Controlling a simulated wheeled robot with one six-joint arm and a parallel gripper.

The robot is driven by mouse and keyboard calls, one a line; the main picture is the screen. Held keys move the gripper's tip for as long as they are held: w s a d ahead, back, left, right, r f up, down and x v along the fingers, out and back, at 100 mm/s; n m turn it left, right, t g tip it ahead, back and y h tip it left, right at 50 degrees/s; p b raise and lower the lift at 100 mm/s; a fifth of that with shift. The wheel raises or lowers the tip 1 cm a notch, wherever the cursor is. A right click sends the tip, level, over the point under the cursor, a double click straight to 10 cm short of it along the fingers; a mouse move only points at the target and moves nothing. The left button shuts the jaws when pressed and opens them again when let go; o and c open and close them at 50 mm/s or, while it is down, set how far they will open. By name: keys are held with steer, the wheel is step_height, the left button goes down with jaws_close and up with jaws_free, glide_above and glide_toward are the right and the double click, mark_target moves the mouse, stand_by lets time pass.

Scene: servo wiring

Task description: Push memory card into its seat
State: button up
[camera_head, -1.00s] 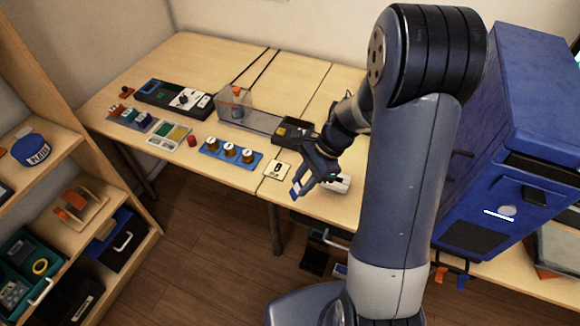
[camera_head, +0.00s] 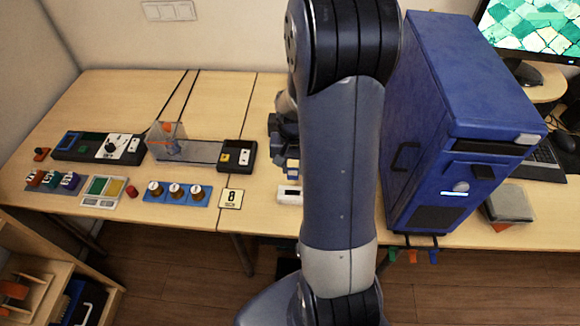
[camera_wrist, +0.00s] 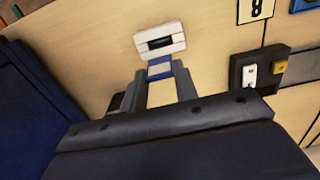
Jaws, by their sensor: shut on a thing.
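The memory card (camera_wrist: 160,70) is a small blue card with a pale band, held between my fingertips in the wrist view. My gripper (camera_wrist: 161,76) is shut on it. A white card reader (camera_wrist: 160,41) with a dark slot lies on the table just beyond the card. The card points toward the slot and looks close to it; I cannot tell whether its edge touches or enters. In the head view the card (camera_head: 293,170) shows behind the white reader (camera_head: 289,195), beside my arm, which hides most of my gripper and part of the reader.
A large blue computer case (camera_head: 450,130) stands right of my arm. A black box with switches (camera_head: 238,156), a number 8 plate (camera_head: 231,199) and a blue holder with several knobs (camera_head: 177,192) lie to the left. Bare tabletop lies between the plate and the reader.

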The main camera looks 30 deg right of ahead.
mark_target(293, 179)
steer(key=shift+f+b, duration=2.35)
steer(key=shift+f, duration=0.5)
steer(key=shift+f+b, duration=1.3)
steer(key=shift+f, duration=0.1)
steer(key=o, duration=1)
step_height(293, 179, up, 11)
steer(key=shift+f+p, duration=0.1)
steer(key=shift+p, duration=0.25)
